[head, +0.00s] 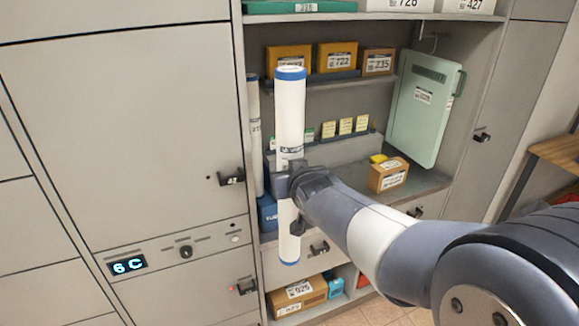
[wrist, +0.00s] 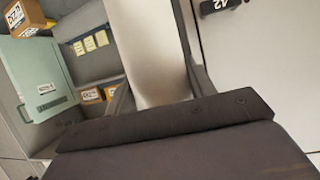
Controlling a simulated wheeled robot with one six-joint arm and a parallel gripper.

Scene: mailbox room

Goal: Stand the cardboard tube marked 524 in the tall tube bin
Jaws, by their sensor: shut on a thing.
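A long white cardboard tube with blue end caps (head: 291,110) is upright in front of the shelves. My gripper (head: 290,182) is shut around its middle. A label shows just above the jaws, but I cannot read its number. In the wrist view the white tube (wrist: 142,45) stands between the two fingers of my gripper (wrist: 160,90). A blue bin (head: 267,214) with partly hidden lettering sits behind and left of the held tube, at the left end of the shelf opening. Another white tube (head: 254,140) stands upright above it; its lower end is hidden.
Grey lockers (head: 120,130) flank the opening on the left. A green flat case (head: 422,107) leans at the right of the shelf. A cardboard parcel (head: 389,175) lies on the counter. Small boxes (head: 337,57) line the upper shelf. A parcel (head: 298,295) sits in the lower compartment.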

